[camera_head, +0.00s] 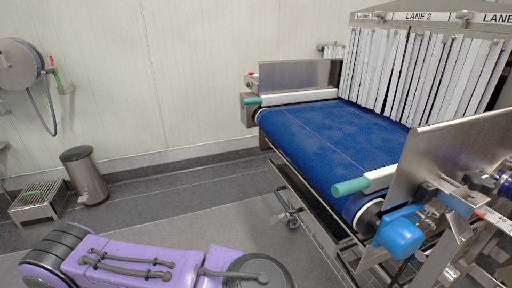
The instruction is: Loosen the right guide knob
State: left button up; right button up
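The blue conveyor belt (335,143) runs into the tunnel. Its right-hand guide rail has a white bar with a teal end (351,187) at the near corner, beside a steel side plate (455,150). A blue rounded part (400,235) sits below that plate by the belt roller. Farther right, a dark and blue knob-like part (503,182) is cut by the picture edge, near a marked scale strip (493,216). I cannot tell for sure which is the right guide knob. A purple link of my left arm lies along the bottom left; neither gripper shows.
White strip curtains (385,72) hang at the tunnel mouth under lane labels. A steel bin (84,176), a low grated step (38,200) and a hose reel (18,64) stand at the left. The grey floor between them and the conveyor is clear.

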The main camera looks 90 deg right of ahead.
aim_at(477, 182)
jog(key=z, duration=1.45)
jog(key=k, duration=1.2)
jog(key=z, duration=1.65)
jog(key=i, duration=0.5)
jog(key=z, duration=0.05)
